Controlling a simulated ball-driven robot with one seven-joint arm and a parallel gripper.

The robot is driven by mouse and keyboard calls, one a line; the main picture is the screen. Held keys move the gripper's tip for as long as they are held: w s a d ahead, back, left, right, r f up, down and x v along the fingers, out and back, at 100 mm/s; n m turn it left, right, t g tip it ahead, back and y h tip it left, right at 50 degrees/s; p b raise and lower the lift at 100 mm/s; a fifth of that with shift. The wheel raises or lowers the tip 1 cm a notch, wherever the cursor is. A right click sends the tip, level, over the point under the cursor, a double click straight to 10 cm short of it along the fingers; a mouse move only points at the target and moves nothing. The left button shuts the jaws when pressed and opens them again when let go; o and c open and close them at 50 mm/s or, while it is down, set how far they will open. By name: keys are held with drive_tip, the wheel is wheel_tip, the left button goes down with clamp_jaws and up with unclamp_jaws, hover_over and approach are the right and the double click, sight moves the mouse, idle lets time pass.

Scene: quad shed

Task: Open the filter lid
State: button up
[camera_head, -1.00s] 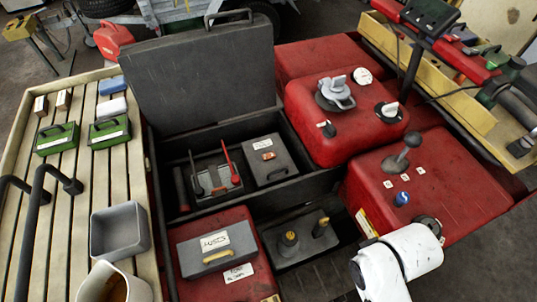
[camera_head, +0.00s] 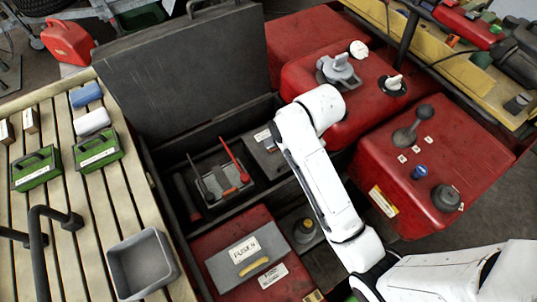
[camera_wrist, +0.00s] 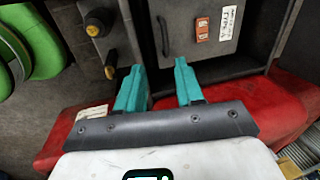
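A grey box lid with a bar handle, an orange tag and a white "TYPE" label fits the filter lid (camera_wrist: 190,22). It appears closed, at the top of the wrist view, with its handle (camera_wrist: 164,36) just beyond my fingers. In the head view the same box (camera_head: 270,156) sits in the black bin, partly covered by my white arm. My gripper (camera_wrist: 158,88) has two teal fingers, spread apart with nothing between them. The fingertips look short of the lid and handle; the exact gap is unclear. In the head view the fingers are hidden.
The raised black bin cover (camera_head: 190,70) stands behind the bin. A tray with a red-handled lever (camera_head: 232,160) is left of the box. A fuse box (camera_head: 245,250) and yellow-topped knobs (camera_wrist: 97,24) are nearby. Red tanks (camera_head: 430,165) are to the right.

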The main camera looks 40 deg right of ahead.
sight(286, 163)
drive_tip(key=w+f, duration=0.1)
drive_tip(key=f, duration=0.2)
drive_tip(key=w+f, duration=0.1)
drive_tip(key=f, duration=0.3)
drive_tip(key=w+f, duration=0.1)
drive_tip(key=f, duration=0.2)
drive_tip(key=shift+d+f, duration=0.15)
drive_tip(key=shift+f, duration=0.1)
drive_tip(key=shift+c, duration=0.3)
clamp_jaws()
idle(0.9)
